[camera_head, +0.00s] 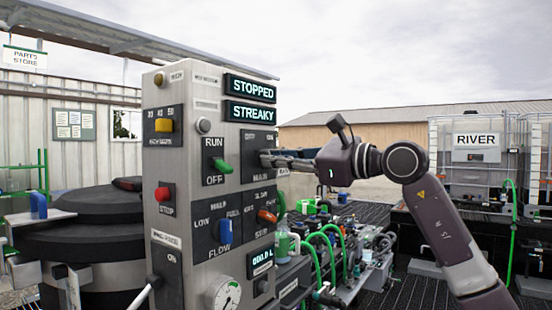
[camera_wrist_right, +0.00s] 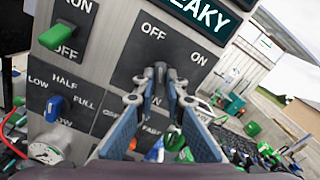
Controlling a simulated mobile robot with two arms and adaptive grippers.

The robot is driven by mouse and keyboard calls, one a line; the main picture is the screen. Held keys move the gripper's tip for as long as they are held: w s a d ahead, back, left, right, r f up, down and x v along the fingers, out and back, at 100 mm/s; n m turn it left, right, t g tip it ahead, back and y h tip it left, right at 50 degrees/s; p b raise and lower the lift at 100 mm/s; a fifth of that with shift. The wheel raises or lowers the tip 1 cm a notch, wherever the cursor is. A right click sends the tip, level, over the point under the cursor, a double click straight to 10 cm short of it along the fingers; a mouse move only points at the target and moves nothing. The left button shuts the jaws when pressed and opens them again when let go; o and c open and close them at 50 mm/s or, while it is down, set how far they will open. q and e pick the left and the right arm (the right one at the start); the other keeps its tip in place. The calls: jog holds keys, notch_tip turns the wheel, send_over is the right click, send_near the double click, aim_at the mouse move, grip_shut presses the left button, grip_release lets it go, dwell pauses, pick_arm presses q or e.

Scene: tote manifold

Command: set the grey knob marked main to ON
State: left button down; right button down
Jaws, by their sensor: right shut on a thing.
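The grey main knob (camera_wrist_right: 160,72) sits on a dark plate (camera_wrist_right: 135,62) marked OFF at the left and ON at the right. My right gripper (camera_wrist_right: 161,88) is shut on the knob, with a fingertip at each side. The fingertips hide part of the knob, and I cannot tell exactly which mark it points to. In the head view, my right gripper (camera_head: 268,159) reaches the main plate (camera_head: 258,141) from the right and covers the knob. The displays above read STOPPED (camera_head: 250,89) and STREAKY (camera_head: 250,112). My left gripper is not in view.
A green RUN/OFF switch (camera_head: 223,166) is left of the main plate. Below are a blue flow knob (camera_head: 225,231) and an orange knob (camera_head: 267,216). A red stop button (camera_head: 162,194) is on the side face. Hoses and fittings (camera_head: 340,250) crowd the bench at right.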

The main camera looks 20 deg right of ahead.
jog(key=m, duration=1.2)
jog(key=shift+w+d, duration=0.1)
jog(key=shift+d, duration=0.1)
jog(key=shift+p, duration=0.3)
jog(key=c, duration=2)
grip_release()
jog(key=shift+d, duration=0.1)
jog(key=v, duration=1.2)
